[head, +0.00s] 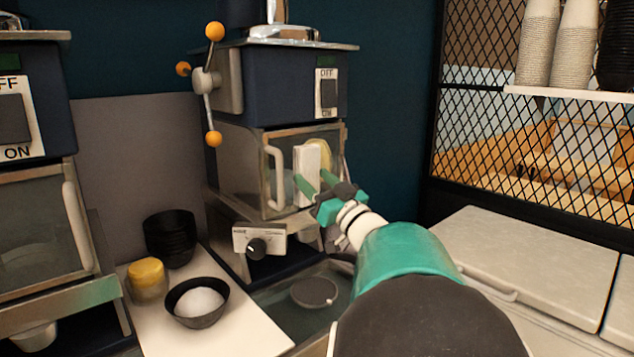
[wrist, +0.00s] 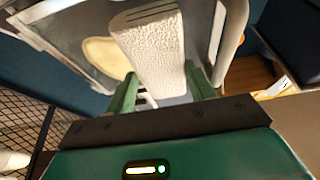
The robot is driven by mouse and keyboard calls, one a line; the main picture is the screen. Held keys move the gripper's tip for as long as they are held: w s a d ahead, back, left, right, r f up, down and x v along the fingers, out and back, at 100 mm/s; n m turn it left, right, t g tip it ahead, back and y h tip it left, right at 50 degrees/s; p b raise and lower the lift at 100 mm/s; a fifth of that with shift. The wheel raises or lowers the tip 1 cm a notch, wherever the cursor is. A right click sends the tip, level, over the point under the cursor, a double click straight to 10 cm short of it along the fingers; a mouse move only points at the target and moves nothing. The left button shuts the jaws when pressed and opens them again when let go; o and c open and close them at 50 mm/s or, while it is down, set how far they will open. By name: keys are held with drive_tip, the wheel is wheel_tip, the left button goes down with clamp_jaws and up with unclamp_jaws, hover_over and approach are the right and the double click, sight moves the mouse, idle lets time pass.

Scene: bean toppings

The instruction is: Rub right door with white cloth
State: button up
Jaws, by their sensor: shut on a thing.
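The white cloth (head: 306,168) is a thick block held in front of the right machine's glass door. It also shows in the wrist view (wrist: 155,48), with a bumpy surface. My gripper (head: 314,182), with green fingers, is shut on the cloth; a finger stands on each side of it in the wrist view (wrist: 163,85). The right door (head: 293,149) has a metal frame and a white handle (head: 276,178) left of the cloth; the handle also shows in the wrist view (wrist: 232,30). The cloth is at the door; I cannot tell whether it touches. A pale yellow round thing (head: 319,154) shows beside the cloth.
A lever with orange knobs (head: 214,84) is on the right machine's left side. Below are black stacked bowls (head: 170,238), a yellow-lidded jar (head: 146,280) and a bowl of white stuff (head: 197,302). Another machine with a door (head: 40,225) stands left. A mesh cabinet (head: 535,130) is right.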

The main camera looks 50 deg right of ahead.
sight(312, 163)
drive_tip(key=shift+w+d, duration=0.1)
drive_tip(key=shift+w, duration=0.8)
drive_tip(key=shift+s+d, duration=0.2)
drive_tip(key=shift+d, duration=1.6)
drive_tip(key=shift+s+d, duration=0.2)
drive_tip(key=shift+d, duration=1.55)
drive_tip(key=shift+s+d, duration=0.2)
drive_tip(key=shift+d, duration=1.6)
drive_tip(key=shift+w+a+r, duration=0.1)
drive_tip(key=shift+w+r, duration=0.05)
drive_tip(key=shift+r, duration=0.85)
drive_tip(key=a, duration=0.7)
drive_tip(key=shift+w, duration=0.2)
drive_tip(key=shift+w+a, duration=0.15)
drive_tip(key=shift+a, duration=0.75)
drive_tip(key=shift+w+a, duration=0.15)
drive_tip(key=shift+a, duration=0.75)
drive_tip(key=shift+r, duration=0.9)
drive_tip(key=shift+s+d, duration=0.2)
drive_tip(key=shift+d, duration=1.6)
drive_tip(key=shift+s+d, duration=0.2)
drive_tip(key=shift+d, duration=1.55)
drive_tip(key=shift+s+d, duration=0.2)
drive_tip(key=shift+d, duration=1.6)
